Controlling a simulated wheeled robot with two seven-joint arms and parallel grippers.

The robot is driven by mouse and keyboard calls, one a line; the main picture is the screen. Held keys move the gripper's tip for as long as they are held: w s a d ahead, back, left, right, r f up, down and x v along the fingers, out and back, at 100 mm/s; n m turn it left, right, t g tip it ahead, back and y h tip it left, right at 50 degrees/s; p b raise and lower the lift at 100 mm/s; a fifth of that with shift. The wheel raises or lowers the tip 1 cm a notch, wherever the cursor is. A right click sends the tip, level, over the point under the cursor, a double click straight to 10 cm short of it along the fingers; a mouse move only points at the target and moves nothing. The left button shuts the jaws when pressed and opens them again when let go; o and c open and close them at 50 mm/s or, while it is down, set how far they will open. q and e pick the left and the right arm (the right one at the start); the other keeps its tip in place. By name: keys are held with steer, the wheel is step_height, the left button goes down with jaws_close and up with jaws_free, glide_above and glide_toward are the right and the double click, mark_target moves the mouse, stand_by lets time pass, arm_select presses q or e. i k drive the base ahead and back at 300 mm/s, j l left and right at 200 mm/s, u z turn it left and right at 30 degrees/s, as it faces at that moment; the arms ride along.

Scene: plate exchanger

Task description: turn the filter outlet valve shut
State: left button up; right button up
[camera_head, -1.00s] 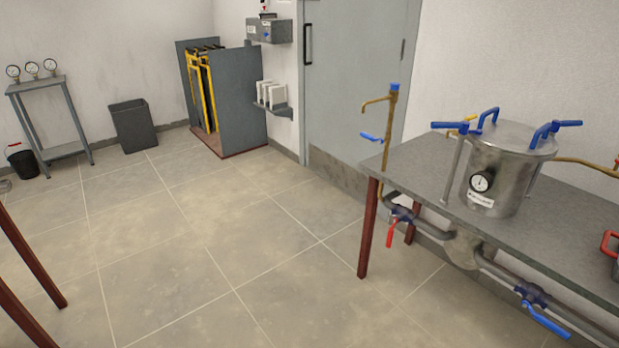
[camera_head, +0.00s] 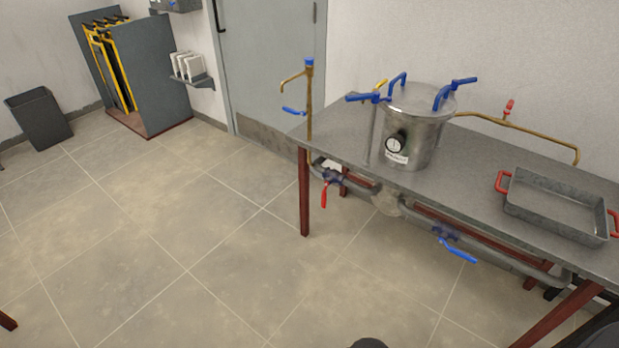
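A steel filter pot (camera_head: 412,130) with blue clamp handles and a round gauge stands on a grey table (camera_head: 345,122). On the pipe under the table are a valve with a red lever (camera_head: 324,194) hanging down and a valve with a blue lever (camera_head: 457,249) slanting down to the right. A brass pipe behind the pot carries a small red-handled valve (camera_head: 509,106). A brass tap (camera_head: 308,90) with a blue lever (camera_head: 292,110) stands at the table's left end. No label shows which is the filter outlet valve. Neither gripper is in view.
A grey metal tray (camera_head: 555,207) with red handles sits on the table's right part. A dark red table leg (camera_head: 304,195) stands at the near left corner. Tiled floor (camera_head: 180,240) is clear to the left. A grey bin (camera_head: 40,118) and a panel rack (camera_head: 150,70) stand at the back.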

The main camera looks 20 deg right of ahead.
mark_target(460, 254)
steer(key=z, duration=1.65)
